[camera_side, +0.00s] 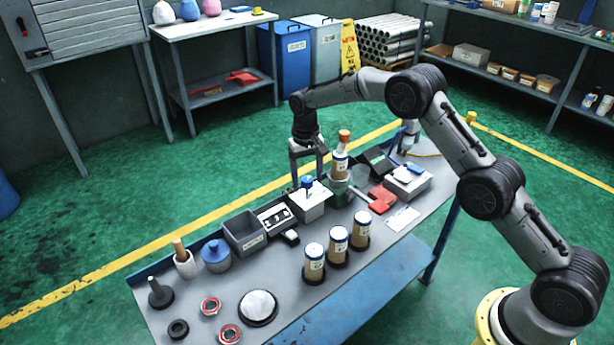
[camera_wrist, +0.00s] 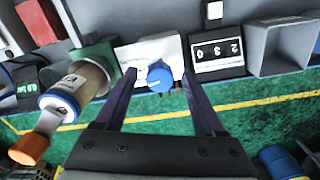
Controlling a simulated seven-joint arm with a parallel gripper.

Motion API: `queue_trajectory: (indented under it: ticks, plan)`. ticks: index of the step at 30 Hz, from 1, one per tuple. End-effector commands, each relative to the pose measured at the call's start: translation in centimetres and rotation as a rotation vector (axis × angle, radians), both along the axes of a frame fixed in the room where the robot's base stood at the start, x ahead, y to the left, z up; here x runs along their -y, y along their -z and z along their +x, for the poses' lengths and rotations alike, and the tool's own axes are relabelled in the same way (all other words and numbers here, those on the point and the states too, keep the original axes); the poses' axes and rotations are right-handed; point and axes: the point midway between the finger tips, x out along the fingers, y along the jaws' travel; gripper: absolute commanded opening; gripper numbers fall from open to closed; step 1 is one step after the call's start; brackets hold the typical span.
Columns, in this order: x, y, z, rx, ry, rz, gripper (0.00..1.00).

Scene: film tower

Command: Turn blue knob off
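The blue knob (camera_side: 307,182) sits on top of a small white box (camera_side: 313,204) near the back edge of the workbench. In the wrist view the blue knob (camera_wrist: 159,76) lies between and beyond my two fingers, with the white box (camera_wrist: 140,52) behind it. My gripper (camera_side: 308,180) points down over the box with its fingers apart. It also shows open in the wrist view (camera_wrist: 174,72), and nothing is held in it. Whether a finger touches the knob cannot be told. The knob's turn position is not clear.
A dark counter display (camera_side: 273,218) and a grey bin (camera_side: 245,233) are left of the box. Three jars (camera_side: 338,244) stand in front. A red tool (camera_side: 381,198) lies to the right.

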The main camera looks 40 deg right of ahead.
Motion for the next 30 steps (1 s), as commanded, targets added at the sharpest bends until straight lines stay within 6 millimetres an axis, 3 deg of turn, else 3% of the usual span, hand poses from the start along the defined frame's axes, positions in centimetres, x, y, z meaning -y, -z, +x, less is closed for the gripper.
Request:
queue_trajectory:
  ticks: [1, 12, 23, 30]
  plan:
    - [-0.01, -0.02, 0.00, 0.000, 0.000, 0.000, 0.63]
    - [0.00, -0.06, 0.00, 0.000, 0.000, 0.000, 0.00]
    - [0.02, -0.11, 0.00, 0.000, -0.039, 0.000, 0.00]
    - [0.02, -0.13, -0.02, -0.001, -0.177, 0.000, 0.00]
